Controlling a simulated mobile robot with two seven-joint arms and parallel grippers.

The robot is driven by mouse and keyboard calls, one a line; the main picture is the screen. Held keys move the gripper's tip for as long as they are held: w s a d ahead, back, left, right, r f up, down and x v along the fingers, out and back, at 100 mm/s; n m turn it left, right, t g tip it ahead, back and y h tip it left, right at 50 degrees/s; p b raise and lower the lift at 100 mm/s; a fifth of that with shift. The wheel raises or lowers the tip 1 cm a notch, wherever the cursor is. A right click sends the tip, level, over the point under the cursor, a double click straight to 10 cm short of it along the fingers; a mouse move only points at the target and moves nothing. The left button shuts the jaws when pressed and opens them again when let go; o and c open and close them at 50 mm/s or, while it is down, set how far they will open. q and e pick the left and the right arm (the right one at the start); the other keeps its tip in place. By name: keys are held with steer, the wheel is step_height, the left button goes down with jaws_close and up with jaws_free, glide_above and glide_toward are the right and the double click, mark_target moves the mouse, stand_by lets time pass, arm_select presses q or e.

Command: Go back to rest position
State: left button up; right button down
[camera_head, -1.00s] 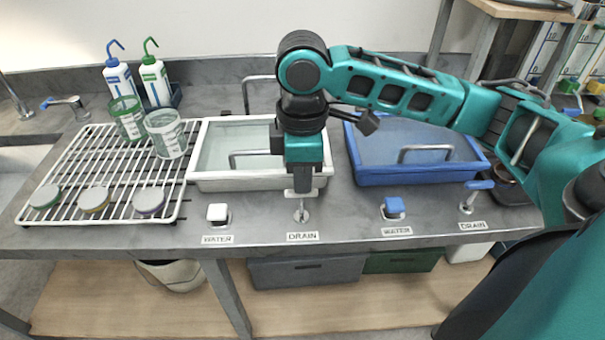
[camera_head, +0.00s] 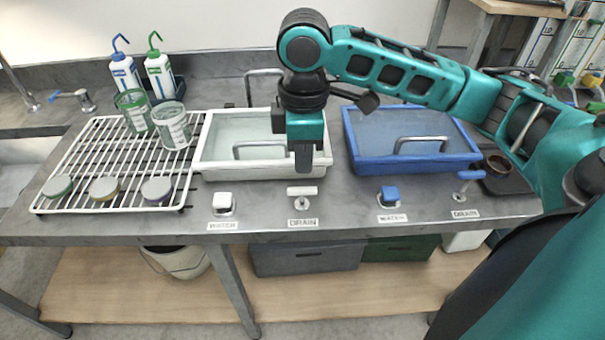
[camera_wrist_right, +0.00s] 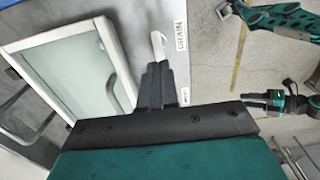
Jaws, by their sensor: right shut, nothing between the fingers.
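My right gripper (camera_head: 303,160) points down over the front rim of the white basin (camera_head: 215,172) in the head view. Its fingers are shut with nothing between them. In the right wrist view the closed fingers (camera_wrist_right: 163,80) lie in line with the white drain lever (camera_wrist_right: 158,44), with its label beside it. In the head view the white drain lever (camera_head: 302,192) stands just below the fingertips on the counter front, and a gap shows between them.
A blue basin (camera_head: 465,157) stands right of the white one. A white water knob (camera_head: 222,200), a blue water knob (camera_head: 389,194) and a blue drain lever (camera_head: 470,177) line the counter front. A wire rack (camera_head: 100,150) with cups and round lids is at left.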

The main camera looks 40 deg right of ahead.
step_height(320, 180, up, 8)
steer(key=shift+w+d+r, duration=0.15)
steer(key=shift+w+r, duration=0.05)
steer(key=shift+r, duration=0.05)
steer(key=s+a+f+m+t+y, duration=0.2)
steer(key=s+a+f+t+y, duration=0.15)
steer(key=a+f, duration=1)
steer(key=s+d+f+m+h, duration=0.3)
steer(key=s+d+f+m, duration=0.5)
steer(key=s+d+f, duration=0.3)
steer(key=w+a+f+n+t+y, duration=0.1)
steer(key=w+a+f+t, duration=0.3)
steer(key=w+f+t, duration=0.2)
steer(key=shift+w+a+f+t, duration=0.2)
steer(key=shift+w+f+t, duration=0.15)
steer(key=shift+f+t, duration=0.45)
steer(key=shift+f+y, duration=0.1)
steer(key=shift+y, duration=0.15)
